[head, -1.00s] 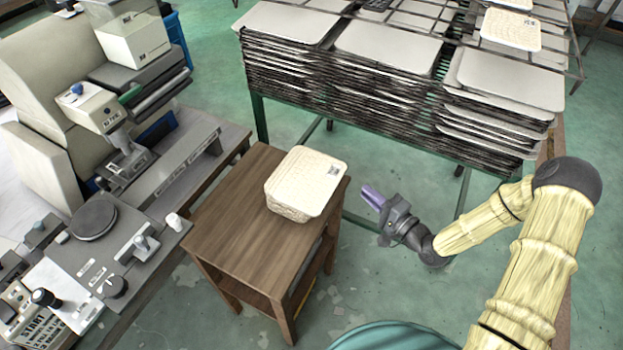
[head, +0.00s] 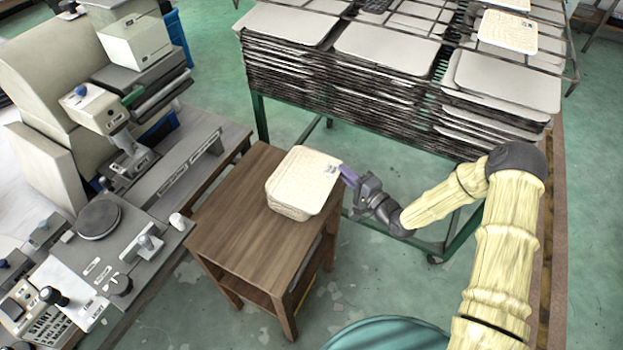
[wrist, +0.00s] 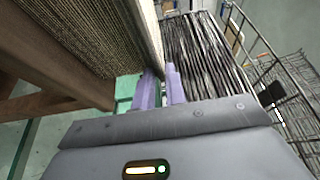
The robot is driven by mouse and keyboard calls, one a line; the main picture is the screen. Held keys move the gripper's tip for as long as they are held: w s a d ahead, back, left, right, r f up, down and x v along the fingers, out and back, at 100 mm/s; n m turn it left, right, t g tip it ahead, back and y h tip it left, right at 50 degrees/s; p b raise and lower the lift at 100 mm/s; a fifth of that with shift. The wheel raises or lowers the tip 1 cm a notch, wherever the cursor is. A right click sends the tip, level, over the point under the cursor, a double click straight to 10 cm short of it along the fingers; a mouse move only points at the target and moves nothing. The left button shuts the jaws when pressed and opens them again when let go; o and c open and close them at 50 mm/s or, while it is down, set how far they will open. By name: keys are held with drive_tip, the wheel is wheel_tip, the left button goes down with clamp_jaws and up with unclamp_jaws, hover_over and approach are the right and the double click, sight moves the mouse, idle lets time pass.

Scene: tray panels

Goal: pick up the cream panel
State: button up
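The cream panel (head: 302,180) is a thin, round-cornered sheet with a small dark printed mark near its right corner. It lies on top of a short stack of like panels on a wooden table. My gripper (head: 348,175) is at the panel's right edge. In the wrist view, my gripper's two purple fingers (wrist: 163,88) stand apart with a narrow gap. The panel's pale edge (wrist: 150,40) runs down toward that gap, with the woven side of the stack to its left. Whether the fingers touch the panel is not clear.
The wooden table (head: 240,245) has bare top in front of the stack. A green-framed rack with tall piles of grey trays (head: 385,48) stands behind and to the right. A grey machine (head: 100,220) with knobs is at the left.

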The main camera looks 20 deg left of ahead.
sight(336, 165)
drive_tip(key=p+x, duration=0.1)
drive_tip(key=x, duration=0.3)
drive_tip(key=shift+s+a, duration=0.15)
clamp_jaws()
wheel_tip(336, 165, up, 10)
drive_tip(key=shift+f+b, duration=0.1)
drive_tip(key=shift+b, duration=0.5)
drive_tip(key=shift+r, duration=0.2)
idle(0.5)
